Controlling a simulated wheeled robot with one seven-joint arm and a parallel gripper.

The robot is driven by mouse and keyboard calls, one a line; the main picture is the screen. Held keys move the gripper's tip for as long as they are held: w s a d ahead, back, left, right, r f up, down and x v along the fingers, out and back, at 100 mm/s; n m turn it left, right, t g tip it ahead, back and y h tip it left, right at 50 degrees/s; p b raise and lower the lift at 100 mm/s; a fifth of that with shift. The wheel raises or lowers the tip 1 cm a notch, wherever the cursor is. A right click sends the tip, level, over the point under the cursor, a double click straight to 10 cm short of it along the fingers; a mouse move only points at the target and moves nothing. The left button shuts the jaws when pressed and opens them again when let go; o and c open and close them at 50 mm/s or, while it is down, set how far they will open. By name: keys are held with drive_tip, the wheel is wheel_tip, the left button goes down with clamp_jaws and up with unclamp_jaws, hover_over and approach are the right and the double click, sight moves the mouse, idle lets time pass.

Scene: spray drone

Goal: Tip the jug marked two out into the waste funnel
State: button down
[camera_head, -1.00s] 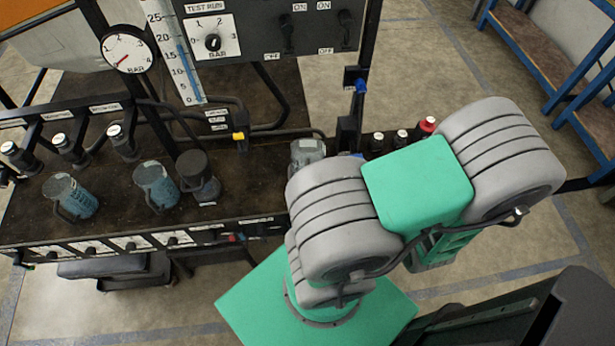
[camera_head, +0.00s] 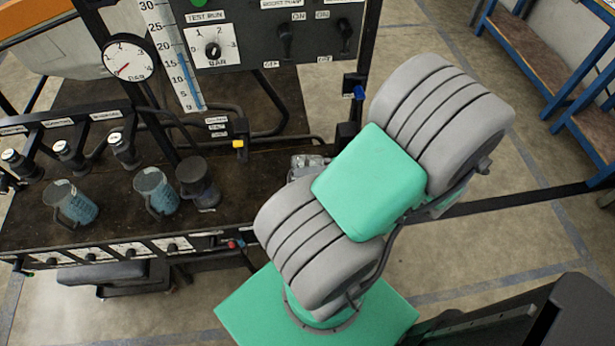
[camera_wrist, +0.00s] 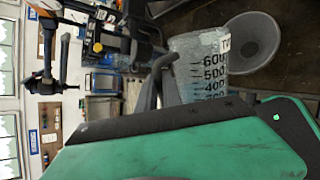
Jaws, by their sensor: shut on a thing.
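The jug (camera_wrist: 203,65) shows in the wrist view, clear grey, with a scale reading 600, 500 and 400 and a partly visible tag starting "TW". My gripper (camera_wrist: 195,112) is shut on it; the green and black hand hides the jug's lower part. The jug looks tipped over against the room behind it, but I cannot tell by how much. A round dark grey bowl, seemingly the waste funnel (camera_wrist: 262,38), is right beside its upper end. Whether anything pours is not visible. In the head view my arm hides my gripper; a clear grey piece (camera_head: 305,165) shows behind it.
A gauge (camera_head: 127,58), a tall scale (camera_head: 180,65) and a switch panel (camera_head: 275,40) stand behind. A black post (camera_head: 350,100) rises near my arm.

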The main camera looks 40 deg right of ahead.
sight(311, 159)
drive_tip(key=shift+w+d+f, duration=0.15)
drive_tip(key=shift+f, duration=0.05)
drive_tip(key=shift+w+d+r, duration=0.1)
drive_tip(key=shift+r, duration=0.1)
drive_tip(key=shift+m+g+y+p, duration=0.3)
drive_tip(key=shift+p, duration=0.3)
drive_tip(key=shift+w+d, duration=0.1)
drive_tip(key=shift+w+d+f+m+g+y+p, duration=0.4)
drive_tip(key=shift+w+d+f+m+g+p, duration=0.15)
drive_tip(key=shift+p, duration=1.95)
drive_tip(key=shift+w+d+f, duration=0.1)
drive_tip(key=shift+w, duration=0.05)
drive_tip(key=shift+w+d+f+m+g+y+p, duration=0.4)
drive_tip(key=shift+w+d+f+m+g+p, duration=0.15)
drive_tip(key=shift+p, duration=1)
drive_tip(key=shift+w+d+p, duration=0.1)
drive_tip(key=shift+d+p, duration=0.05)
drive_tip(key=shift+p, duration=0.2)
drive_tip(key=shift+w+d+f+p, duration=0.1)
drive_tip(key=shift+w+d+p, duration=0.1)
drive_tip(key=shift+p, duration=0.6)
